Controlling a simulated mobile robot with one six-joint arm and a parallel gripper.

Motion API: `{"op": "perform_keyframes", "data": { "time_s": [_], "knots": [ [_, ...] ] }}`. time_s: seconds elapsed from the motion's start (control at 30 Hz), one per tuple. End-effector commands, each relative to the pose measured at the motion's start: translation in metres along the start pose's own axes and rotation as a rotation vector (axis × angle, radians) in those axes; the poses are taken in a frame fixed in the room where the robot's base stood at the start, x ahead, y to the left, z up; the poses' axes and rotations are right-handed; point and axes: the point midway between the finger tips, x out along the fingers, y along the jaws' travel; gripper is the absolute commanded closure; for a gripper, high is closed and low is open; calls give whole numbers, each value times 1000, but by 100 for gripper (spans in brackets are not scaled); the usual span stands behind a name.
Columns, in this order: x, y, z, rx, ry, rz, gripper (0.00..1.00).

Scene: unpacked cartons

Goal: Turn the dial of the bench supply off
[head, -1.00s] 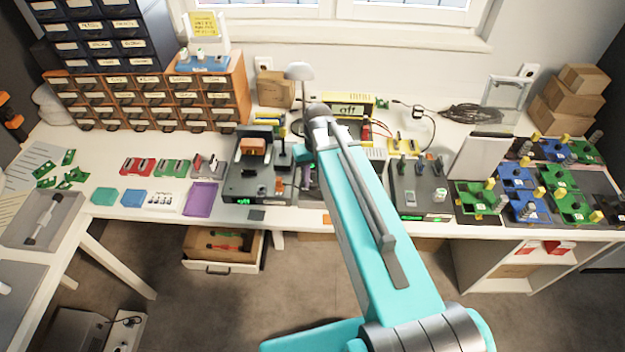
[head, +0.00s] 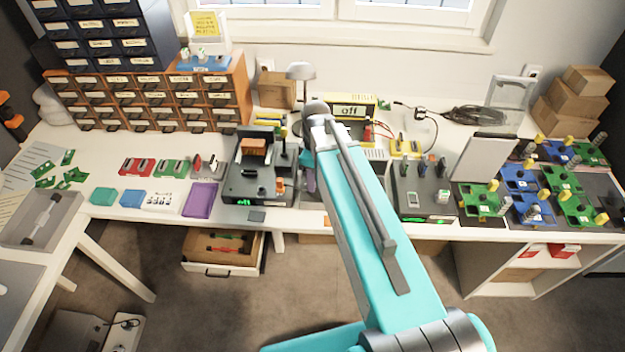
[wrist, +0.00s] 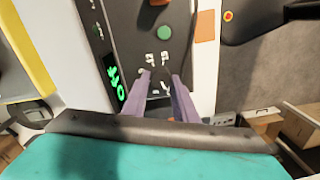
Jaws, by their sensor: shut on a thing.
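In the wrist view a dark panel (wrist: 135,30) carries a green lit readout (wrist: 115,85) that reads "off", turned sideways. I take this panel to be the bench supply. White marks stand around the spot where the dial sits. My gripper (wrist: 159,85) has its two purple fingers down at these marks, shut on the dial, which they almost wholly hide. A round green part (wrist: 164,33) lies beyond the fingertips.
A dark unit (head: 240,185) with a green readout stands left of my arm, another (head: 405,200) to the right. A yellow unit (head: 371,105) reading "off", with leads, stands behind. An open drawer (head: 215,268) juts out below the bench. Green and blue boards crowd the right.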

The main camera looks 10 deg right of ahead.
Motion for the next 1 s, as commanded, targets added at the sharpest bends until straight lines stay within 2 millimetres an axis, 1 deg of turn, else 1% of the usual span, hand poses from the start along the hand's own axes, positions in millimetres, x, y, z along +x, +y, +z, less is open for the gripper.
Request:
{"op": "perform_keyframes", "data": {
  "time_s": [0.1,0.3,0.7,0.73,0.8,0.83,1.0],
  "knots": [
    [-1,2,-1,-53,0,5,97],
    [-1,2,-1,-101,-3,6,97],
    [-1,3,0,-108,-4,7,97],
    [-1,3,0,-108,-4,7,71],
    [-1,2,0,-108,-4,6,59],
    [-1,2,0,-107,-4,6,56],
    [-1,2,0,-107,-5,4,56]
  ]
}}
